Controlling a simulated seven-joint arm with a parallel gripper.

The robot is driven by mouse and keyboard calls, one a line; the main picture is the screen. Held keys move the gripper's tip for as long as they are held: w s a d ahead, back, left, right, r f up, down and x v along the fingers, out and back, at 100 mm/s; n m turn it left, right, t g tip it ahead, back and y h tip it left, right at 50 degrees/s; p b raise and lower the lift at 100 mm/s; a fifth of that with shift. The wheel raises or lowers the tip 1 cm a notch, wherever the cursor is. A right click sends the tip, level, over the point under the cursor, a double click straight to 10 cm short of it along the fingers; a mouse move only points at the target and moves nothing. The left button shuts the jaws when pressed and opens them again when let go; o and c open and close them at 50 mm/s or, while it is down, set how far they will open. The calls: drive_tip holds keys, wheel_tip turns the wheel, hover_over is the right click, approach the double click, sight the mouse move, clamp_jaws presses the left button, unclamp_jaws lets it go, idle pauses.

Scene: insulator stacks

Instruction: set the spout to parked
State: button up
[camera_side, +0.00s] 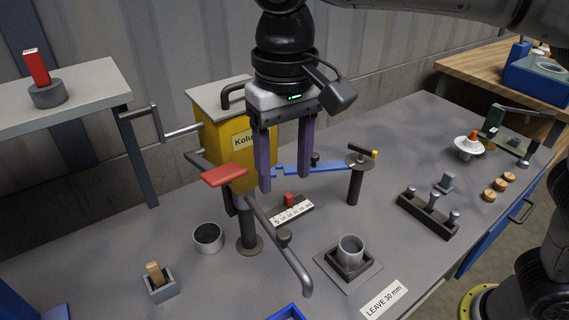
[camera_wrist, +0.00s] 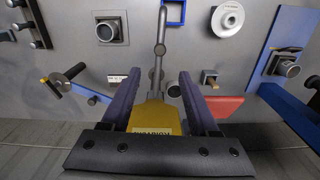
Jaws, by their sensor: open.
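The spout (camera_side: 283,248) is a grey bent pipe. It reaches from beneath the yellow box (camera_side: 226,150) toward the front of the table, and its tip turns down. A dark knob sits on it partway along. In the wrist view the spout (camera_wrist: 160,40) runs up the middle, away from the yellow box (camera_wrist: 157,117). No mark reading "parked" can be made out. My gripper (camera_side: 285,183) is open and empty, fingers pointing down, in front of the yellow box and above the spout's rear part. In the wrist view its fingers (camera_wrist: 159,80) stand either side of the spout's line, apart from it.
A red paddle (camera_side: 224,175) sticks out left of the gripper. A blue bar (camera_side: 320,168) and a post with a crank (camera_side: 355,180) stand right. A grey cup (camera_side: 350,250) in a square holder stands right of the spout tip, a dark ring (camera_side: 208,238) left.

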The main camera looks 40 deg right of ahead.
drive_tip(key=shift+d+f, duration=0.1)
drive_tip(key=shift+d, duration=0.05)
drive_tip(key=c, duration=0.4)
drive_tip(key=d+f+m+y, duration=0.1)
drive_tip(key=d+m, duration=0.1)
drive_tip(key=d+f+m+g+y, duration=0.1)
drive_tip(key=d+m, duration=0.1)
drive_tip(key=d, duration=0.1)
drive_tip(key=d+f+m+g+y, duration=0.1)
drive_tip(key=d+m, duration=0.1)
drive_tip(key=shift+s+d+f, duration=0.2)
drive_tip(key=shift+s+f, duration=0.05)
drive_tip(key=shift+s, duration=0.05)
clamp_jaws()
drive_tip(key=d+f+m+t+y, duration=0.25)
drive_tip(key=d+m+y, duration=0.45)
drive_tip(key=m, duration=0.5)
drive_tip(key=a+r+x, duration=0.1)
drive_tip(key=x, duration=1.1)
drive_tip(key=shift+a+h, duration=0.15)
drive_tip(key=shift+h, duration=0.15)
